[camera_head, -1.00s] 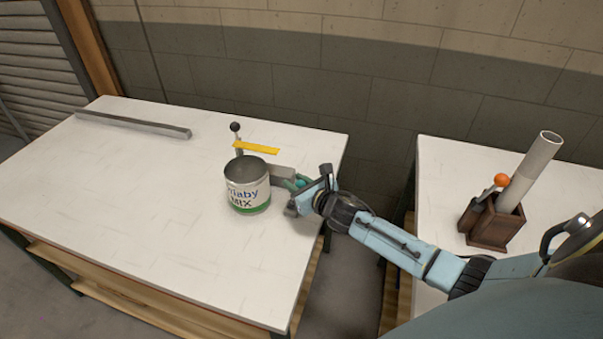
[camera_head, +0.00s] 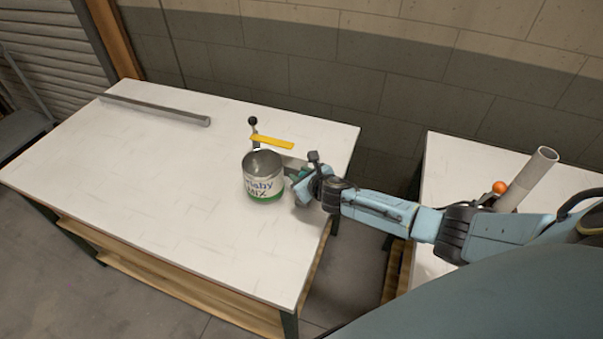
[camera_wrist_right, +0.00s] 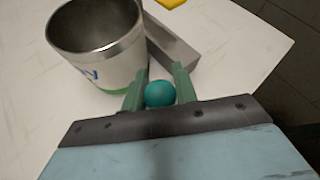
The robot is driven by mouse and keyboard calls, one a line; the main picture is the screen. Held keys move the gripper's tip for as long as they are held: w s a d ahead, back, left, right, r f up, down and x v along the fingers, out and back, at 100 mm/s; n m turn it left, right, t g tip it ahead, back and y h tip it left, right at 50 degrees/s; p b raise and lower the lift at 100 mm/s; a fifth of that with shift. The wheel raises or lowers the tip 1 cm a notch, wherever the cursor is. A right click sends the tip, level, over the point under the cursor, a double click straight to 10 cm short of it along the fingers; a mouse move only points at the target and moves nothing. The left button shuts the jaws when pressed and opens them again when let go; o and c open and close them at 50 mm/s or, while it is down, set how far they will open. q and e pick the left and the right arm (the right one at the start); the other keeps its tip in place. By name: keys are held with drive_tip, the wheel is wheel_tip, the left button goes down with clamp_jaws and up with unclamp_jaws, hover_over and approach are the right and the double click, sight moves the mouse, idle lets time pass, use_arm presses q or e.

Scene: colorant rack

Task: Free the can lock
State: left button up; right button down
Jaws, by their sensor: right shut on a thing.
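The open metal can (camera_head: 264,180) with a white and green label stands upright on the white table. It also shows in the right wrist view (camera_wrist_right: 100,45). Behind it is a lock fixture with a yellow bar (camera_head: 272,143) and a dark-knobbed lever (camera_head: 253,124). A grey metal block (camera_wrist_right: 172,48) lies beside the can. My right gripper (camera_head: 292,175) is at the can's right side, its green fingers shut on a teal ball knob (camera_wrist_right: 160,94). What the knob is attached to is hidden. My left gripper is out of view.
A long grey bar (camera_head: 155,109) lies along the back left of the white table (camera_head: 130,180). A second table (camera_head: 458,160) at the right holds a grey tube (camera_head: 532,175) and an orange-knobbed tool (camera_head: 499,188). The table's left and front are clear.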

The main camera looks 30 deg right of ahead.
drive_tip(key=c, duration=1.1)
unclamp_jaws()
drive_tip(key=p+v, duration=0.2)
drive_tip(key=v, duration=1.1)
drive_tip(key=shift+s+p, duration=0.2)
drive_tip(key=shift+p, duration=0.1)
drive_tip(key=shift+c, duration=0.3)
